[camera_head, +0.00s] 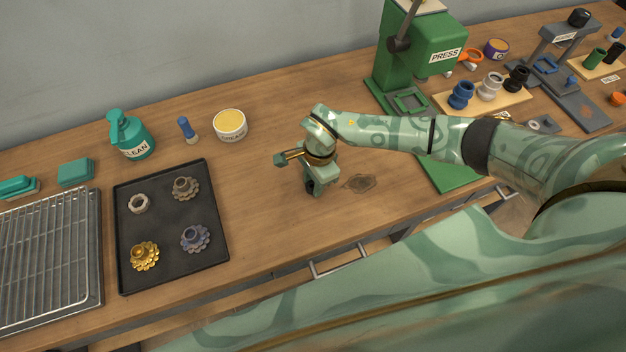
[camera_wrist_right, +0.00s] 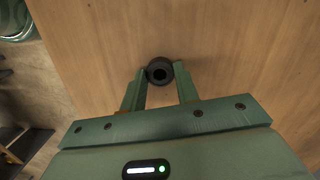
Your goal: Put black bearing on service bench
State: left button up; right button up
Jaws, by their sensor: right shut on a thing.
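The black bearing (camera_wrist_right: 160,63), a small dark ring, sits between the fingertips of my right gripper (camera_wrist_right: 160,84) in the right wrist view. The fingers are shut on it. In the head view my right gripper (camera_head: 314,187) points down over the middle of the wooden service bench (camera_head: 270,205), and only a dark bit of the bearing (camera_head: 309,187) shows at the fingertips. I cannot tell whether the bearing touches the wood. My left gripper is not in view.
A dark stain (camera_head: 359,183) lies right of the gripper. A black tray (camera_head: 170,220) with gears and a wire rack (camera_head: 45,262) are on the left. A green press (camera_head: 425,60) stands behind, with a board of bushings (camera_head: 476,97). Bare wood surrounds the gripper.

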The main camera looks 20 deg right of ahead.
jog(key=o, duration=1)
jog(key=shift+r, duration=0.4)
notch_tip(320, 180, up, 11)
jog(key=d+p, duration=0.1)
jog(key=shift+d+r, duration=0.15)
jog(key=shift+d, duration=0.1)
